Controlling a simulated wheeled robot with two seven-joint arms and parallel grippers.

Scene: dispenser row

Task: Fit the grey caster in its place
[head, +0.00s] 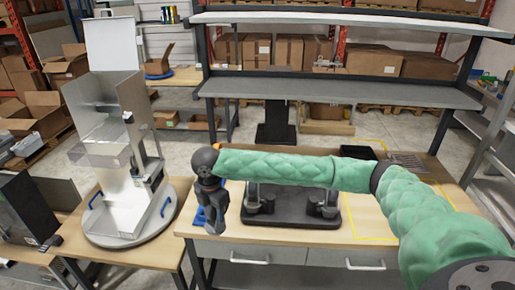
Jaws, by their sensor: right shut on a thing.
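My right gripper (212,222) points down at the left end of the wooden workbench (380,222), beside a blue item (200,216) that it partly covers. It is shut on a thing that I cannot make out. I cannot pick out the grey caster for certain. A black base with upright cylindrical parts (292,212) stands on the bench to the right of the gripper, partly behind my green right arm. A metal dispenser (105,115) stands on a round grey base with blue handles (130,225) on the left table. My left gripper is not in view.
A dark tray (357,152) and a grey slatted item (407,161) lie at the bench's back right. Yellow lines (347,218) mark a bare area at right. Grey shelves (340,92) rise behind. A gap separates the bench from the left table (80,241).

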